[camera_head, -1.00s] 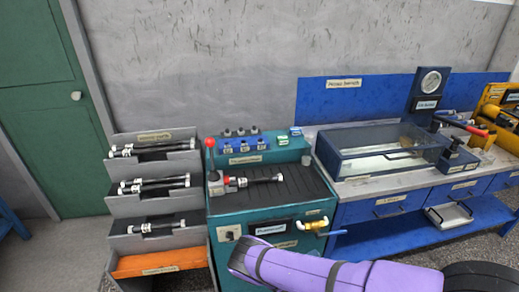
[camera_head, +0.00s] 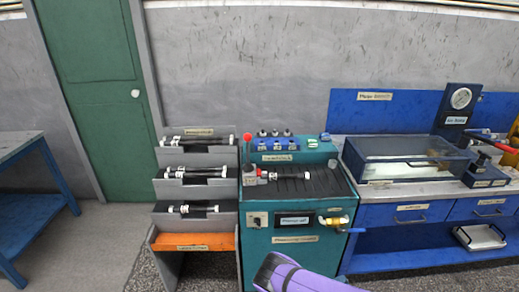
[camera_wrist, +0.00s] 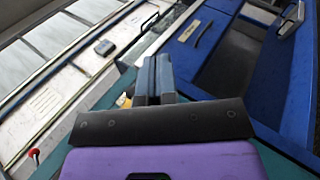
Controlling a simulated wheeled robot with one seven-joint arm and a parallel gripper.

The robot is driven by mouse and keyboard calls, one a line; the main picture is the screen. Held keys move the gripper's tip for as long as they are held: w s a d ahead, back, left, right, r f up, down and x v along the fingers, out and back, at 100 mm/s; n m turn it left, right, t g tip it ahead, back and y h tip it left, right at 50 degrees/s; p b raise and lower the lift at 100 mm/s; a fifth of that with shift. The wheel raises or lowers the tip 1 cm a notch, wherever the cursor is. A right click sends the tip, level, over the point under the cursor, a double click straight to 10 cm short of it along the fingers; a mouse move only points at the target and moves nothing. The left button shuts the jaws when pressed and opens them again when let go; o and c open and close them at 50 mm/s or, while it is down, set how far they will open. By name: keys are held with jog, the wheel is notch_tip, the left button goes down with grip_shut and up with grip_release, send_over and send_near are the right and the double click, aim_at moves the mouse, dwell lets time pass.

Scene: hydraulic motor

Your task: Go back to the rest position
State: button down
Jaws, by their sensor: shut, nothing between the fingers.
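My gripper (camera_wrist: 156,78) shows in the wrist view with its two grey fingers together and nothing between them. Part of my purple arm (camera_head: 300,277) shows at the bottom of the head view; the gripper itself cannot be made out there. In the head view the teal machine (camera_head: 292,262) stands ahead, with a black and silver cylinder (camera_head: 292,176) lying on its dark ribbed top. My arm is in front of and below the machine's front in the picture. The wrist view looks tilted over blue bench drawers (camera_wrist: 195,30).
A grey stepped rack (camera_head: 168,218) with several cylinders and an orange bottom shelf (camera_head: 192,242) stands left of the machine. A blue bench (camera_head: 400,238) with a clear-lidded tank (camera_head: 412,160) is at right. A blue table (camera_head: 22,185) is far left. Floor before the green door (camera_head: 98,100) is clear.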

jog(key=w+a+r+m+g+y, duration=0.2)
jog(key=w+r+m+g+y, duration=0.3)
jog(key=r, duration=0.6)
jog(key=w+a+r+m+g+y, duration=0.1)
jog(key=w+r+m+g, duration=0.1)
jog(key=r+g, duration=0.7)
notch_tip(320, 180, up, 25)
jog(key=s+d+m+t+y, duration=0.1)
jog(key=s+t+y, duration=0.1)
jog(key=y, duration=0.7)
jog(key=s+d+r+t+y, duration=0.1)
jog(key=s+r+t+y, duration=0.15)
jog(key=s+r, duration=0.5)
jog(key=s+d+r+t+y, duration=0.15)
jog(key=s+r+y, duration=0.3)
jog(key=r, duration=0.65)
jog(key=s+r+t+y, duration=0.1)
jog(key=s+r+t, duration=0.2)
jog(key=s, duration=0.6)
jog(key=s+a+r+n+t, duration=0.1)
jog(key=s+r+t, duration=0.3)
jog(key=s, duration=0.5)
jog(key=shift+s+n+y, duration=0.25)
jog(key=shift+n+y, duration=0.05)
jog(key=shift+y, duration=0.1)
